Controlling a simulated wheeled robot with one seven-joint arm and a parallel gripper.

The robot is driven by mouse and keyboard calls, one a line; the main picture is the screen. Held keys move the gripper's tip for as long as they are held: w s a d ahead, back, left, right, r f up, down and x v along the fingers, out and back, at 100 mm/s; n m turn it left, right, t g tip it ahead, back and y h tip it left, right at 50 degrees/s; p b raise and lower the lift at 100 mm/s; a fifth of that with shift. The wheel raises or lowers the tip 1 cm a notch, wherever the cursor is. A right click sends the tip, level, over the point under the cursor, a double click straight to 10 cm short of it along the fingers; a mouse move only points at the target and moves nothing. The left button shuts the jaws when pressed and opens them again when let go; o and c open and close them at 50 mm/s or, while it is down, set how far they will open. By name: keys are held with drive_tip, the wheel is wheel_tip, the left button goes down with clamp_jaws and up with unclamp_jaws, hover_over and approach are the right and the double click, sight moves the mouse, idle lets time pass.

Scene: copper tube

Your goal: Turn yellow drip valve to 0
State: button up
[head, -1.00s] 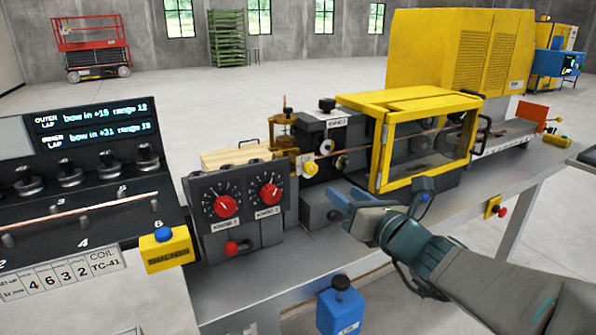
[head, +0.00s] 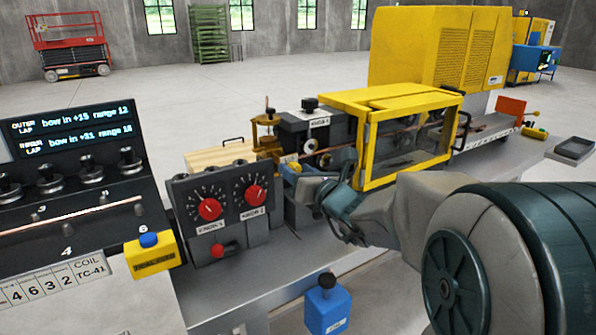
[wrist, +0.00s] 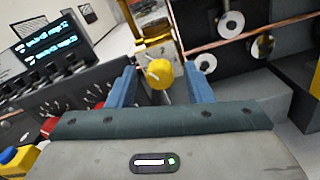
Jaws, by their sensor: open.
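The yellow drip valve (wrist: 160,73) is a small round yellow knob with a pale mark on its face. In the wrist view it sits between the two blue fingers of my gripper (wrist: 158,84), which are open on either side of it with gaps showing. I cannot tell how deep the fingers reach around it. In the head view my gripper (head: 290,175) is in front of the valve and hides most of it, below the brass drip cup (head: 265,130). The valve's scale is too small to read.
Two red dials (head: 210,208) on a dark panel stand just left of my gripper. A yellow-framed guard (head: 365,160) stands close on the right. A copper tube (wrist: 215,42) runs past above the valve. A yellow box with a blue button (head: 150,255) is at the front left.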

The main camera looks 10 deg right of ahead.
drive_tip(key=c, duration=1)
drive_tip(key=shift+f+b, duration=0.1)
drive_tip(key=shift+b, duration=0.3)
drive_tip(key=n+b, duration=1.2)
drive_tip(key=b, duration=0.6)
